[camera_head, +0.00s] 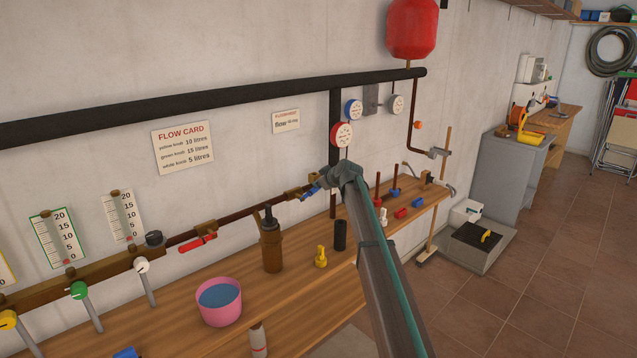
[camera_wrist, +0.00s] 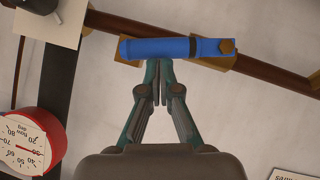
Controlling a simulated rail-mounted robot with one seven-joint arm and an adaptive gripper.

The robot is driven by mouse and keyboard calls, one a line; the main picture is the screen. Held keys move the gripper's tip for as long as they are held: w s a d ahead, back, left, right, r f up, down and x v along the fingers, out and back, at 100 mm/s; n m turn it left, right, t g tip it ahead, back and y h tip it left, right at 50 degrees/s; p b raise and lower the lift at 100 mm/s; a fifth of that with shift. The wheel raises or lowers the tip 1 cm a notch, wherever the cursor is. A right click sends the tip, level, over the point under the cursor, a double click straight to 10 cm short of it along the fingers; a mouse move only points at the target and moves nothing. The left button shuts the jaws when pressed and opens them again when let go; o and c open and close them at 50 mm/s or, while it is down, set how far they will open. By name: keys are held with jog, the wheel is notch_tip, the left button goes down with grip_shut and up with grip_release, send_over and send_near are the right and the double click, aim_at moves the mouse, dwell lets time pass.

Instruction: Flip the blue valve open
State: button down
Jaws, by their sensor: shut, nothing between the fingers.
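The blue valve has a blue lever handle (camera_wrist: 160,48) on a brass body set in the brown pipe. In the wrist view the handle lies across the pipe at a shallow angle, with its bolted end at the right. In the head view the blue handle (camera_head: 310,191) shows just left of my gripper (camera_head: 328,180), which partly covers the valve. My gripper is shut and empty. Its fingertips (camera_wrist: 159,85) meet at the lower edge of the handle in the wrist view, and I cannot tell whether they touch it.
A red-handled valve (camera_head: 197,243) sits further left on the same pipe. A red-rimmed gauge (camera_wrist: 30,142) is close at the left in the wrist view. The wooden bench (camera_head: 300,285) below holds a pink bucket (camera_head: 219,302), a brown bottle (camera_head: 271,243) and small parts.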

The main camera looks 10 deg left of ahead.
jog(key=f+b, duration=0.1)
jog(key=b, duration=0.1)
jog(key=w+d+f+m+g+b, duration=0.1)
jog(key=b, duration=0.1)
jog(key=shift+w+f+y, duration=0.1)
jog(key=shift+f+y, duration=0.15)
jog(key=shift+y, duration=0.15)
jog(key=shift+r, duration=0.2)
